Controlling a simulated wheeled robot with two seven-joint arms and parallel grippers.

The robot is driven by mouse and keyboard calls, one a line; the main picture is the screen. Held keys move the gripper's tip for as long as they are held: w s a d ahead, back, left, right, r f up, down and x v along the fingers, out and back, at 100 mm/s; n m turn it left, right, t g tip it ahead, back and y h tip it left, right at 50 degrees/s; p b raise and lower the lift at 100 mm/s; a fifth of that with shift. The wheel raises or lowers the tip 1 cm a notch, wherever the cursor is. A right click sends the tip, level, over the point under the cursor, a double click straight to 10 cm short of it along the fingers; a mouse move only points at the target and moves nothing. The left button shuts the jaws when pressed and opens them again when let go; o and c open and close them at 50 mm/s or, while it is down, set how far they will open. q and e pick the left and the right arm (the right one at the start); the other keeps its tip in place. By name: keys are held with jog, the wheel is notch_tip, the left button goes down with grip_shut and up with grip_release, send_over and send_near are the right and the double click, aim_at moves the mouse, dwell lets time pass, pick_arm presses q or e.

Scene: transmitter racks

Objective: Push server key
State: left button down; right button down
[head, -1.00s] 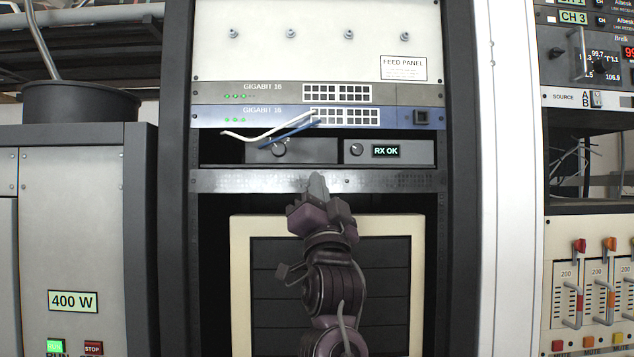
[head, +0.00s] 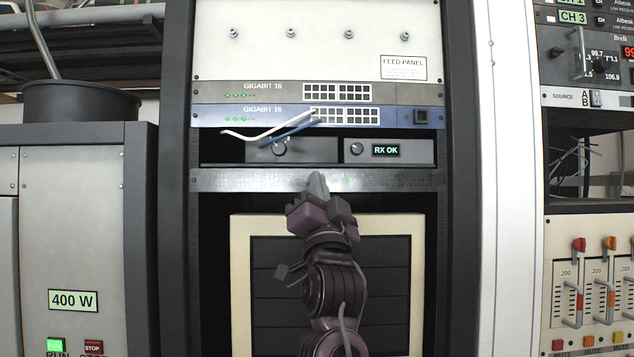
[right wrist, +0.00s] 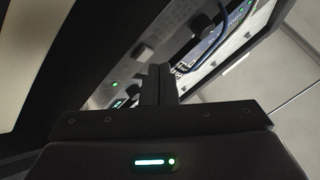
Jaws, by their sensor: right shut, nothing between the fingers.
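My right gripper (head: 318,185) is shut and empty, its fingers pointing up at the perforated grey strip (head: 240,181) below the RX OK unit. In the right wrist view its closed fingers (right wrist: 158,84) reach toward the same strip (right wrist: 170,38). A small green light (head: 347,181) glows on the strip just right of the fingertips; a green light also shows in the right wrist view (right wrist: 114,85). I cannot make out the server key for certain; the fingers may cover it. Whether the fingertips touch the strip I cannot tell. My left gripper is out of view.
Above the strip is a grey unit with an RX OK display (head: 386,151). A blue switch (head: 215,117) has white and blue cables hanging from it. A cream-framed vented panel (head: 240,270) lies below. Dark rack posts (head: 173,200) stand on both sides.

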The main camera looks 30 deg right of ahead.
jog(key=s+a+b, duration=0.1)
jog(key=s+a, duration=0.2)
jog(key=s, duration=0.2)
dwell(0.4)
jog(key=shift+f+y, duration=0.1)
jog(key=shift+y, duration=0.2)
